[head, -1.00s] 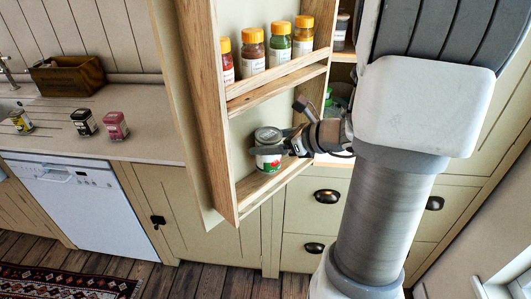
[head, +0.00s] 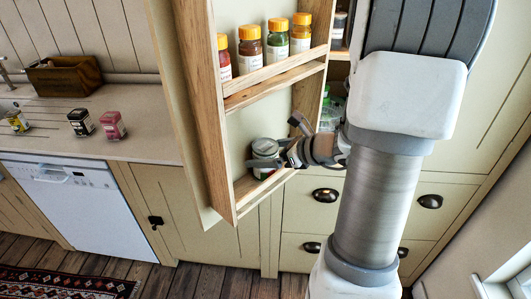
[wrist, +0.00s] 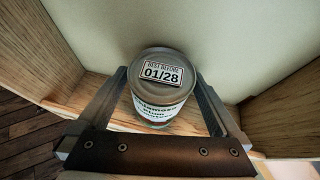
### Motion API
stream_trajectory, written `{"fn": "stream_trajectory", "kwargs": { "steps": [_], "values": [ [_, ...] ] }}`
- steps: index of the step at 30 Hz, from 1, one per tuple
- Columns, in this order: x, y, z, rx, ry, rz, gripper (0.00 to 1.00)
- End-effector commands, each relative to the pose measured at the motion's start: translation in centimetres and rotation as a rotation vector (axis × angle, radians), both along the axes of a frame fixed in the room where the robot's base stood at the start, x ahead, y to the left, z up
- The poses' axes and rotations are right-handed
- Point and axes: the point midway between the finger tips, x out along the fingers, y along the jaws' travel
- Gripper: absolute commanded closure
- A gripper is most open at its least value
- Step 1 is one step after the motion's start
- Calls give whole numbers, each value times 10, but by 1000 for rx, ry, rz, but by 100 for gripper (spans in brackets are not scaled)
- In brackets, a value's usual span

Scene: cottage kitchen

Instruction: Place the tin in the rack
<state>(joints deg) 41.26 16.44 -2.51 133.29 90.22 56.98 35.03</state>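The tin (head: 266,148) is a small can with a grey lid and a white, red and green label. It is upright in the lower shelf of the rack (head: 213,115), a wooden door rack. Its base is partly hidden behind the front rail, so I cannot tell whether it touches the shelf floor. My gripper (head: 268,162) comes in from the right, with its fingers around the tin's sides. In the wrist view, the tin (wrist: 160,85) sits between the two fingertips (wrist: 162,82), its "BEST BEFORE 01/28" lid facing the camera.
Several spice jars (head: 250,50) stand on the shelf above. The rest of the lower shelf looks empty. Drawers (head: 330,220) lie below right.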

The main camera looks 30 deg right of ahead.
Motion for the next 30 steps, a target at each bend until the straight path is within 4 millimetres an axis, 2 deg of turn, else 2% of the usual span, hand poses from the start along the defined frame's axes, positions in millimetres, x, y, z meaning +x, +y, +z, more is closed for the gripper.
{"fn": "stream_trajectory", "kwargs": {
  "steps": [6,21,30],
  "values": [
    [-3,-2,6,-1,0,-2,0],
    [-79,-43,53,-1,-2,-3,0],
    [-94,-50,61,0,0,0,0]
  ]
}}
